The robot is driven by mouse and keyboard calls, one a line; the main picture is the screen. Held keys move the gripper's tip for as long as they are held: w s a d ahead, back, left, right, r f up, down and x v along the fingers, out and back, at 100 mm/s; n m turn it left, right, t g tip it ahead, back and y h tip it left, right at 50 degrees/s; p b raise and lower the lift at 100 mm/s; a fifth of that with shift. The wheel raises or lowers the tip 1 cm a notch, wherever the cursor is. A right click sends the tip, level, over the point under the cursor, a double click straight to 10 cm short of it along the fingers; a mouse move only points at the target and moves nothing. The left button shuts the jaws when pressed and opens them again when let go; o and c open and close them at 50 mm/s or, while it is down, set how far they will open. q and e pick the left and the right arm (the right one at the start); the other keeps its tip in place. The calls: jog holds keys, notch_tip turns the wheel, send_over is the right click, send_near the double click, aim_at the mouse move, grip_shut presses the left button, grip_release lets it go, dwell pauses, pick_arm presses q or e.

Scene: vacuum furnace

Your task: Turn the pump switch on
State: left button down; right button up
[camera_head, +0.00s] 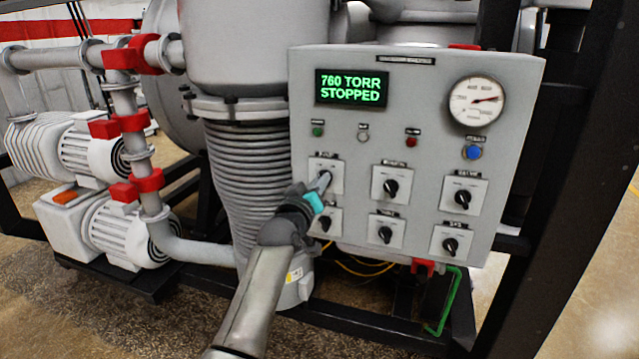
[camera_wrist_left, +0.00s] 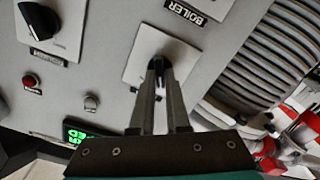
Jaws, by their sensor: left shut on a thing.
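The grey control panel (camera_head: 355,140) carries several black rotary switches on white plates in two rows. My left gripper (camera_head: 322,182) reaches the upper-left switch (camera_head: 331,165), whose small label I cannot read clearly. In the left wrist view, the fingers of my left gripper (camera_wrist_left: 160,85) are closed together over the knob on this white plate (camera_wrist_left: 138,68). The fingers hide most of the knob, so its angle cannot be told. The panel's display (camera_head: 351,87) reads 760 TORR STOPPED. My right gripper is not in view.
Other switches sit close by, including the upper-middle one (camera_head: 391,187) and the lower-left one (camera_head: 325,222). A gauge (camera_head: 477,101) and a blue button (camera_head: 473,152) are at the panel's right. A ribbed grey column (camera_head: 250,170) stands left of the panel.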

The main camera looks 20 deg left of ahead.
pick_arm(q)
jog(key=shift+m, duration=0.3)
dwell(0.4)
jog(key=shift+d+m+p, duration=0.2)
jog(key=shift+m+p, duration=2.25)
jog(key=shift+m, duration=3.15)
jog(key=c, duration=0.9)
grip_release()
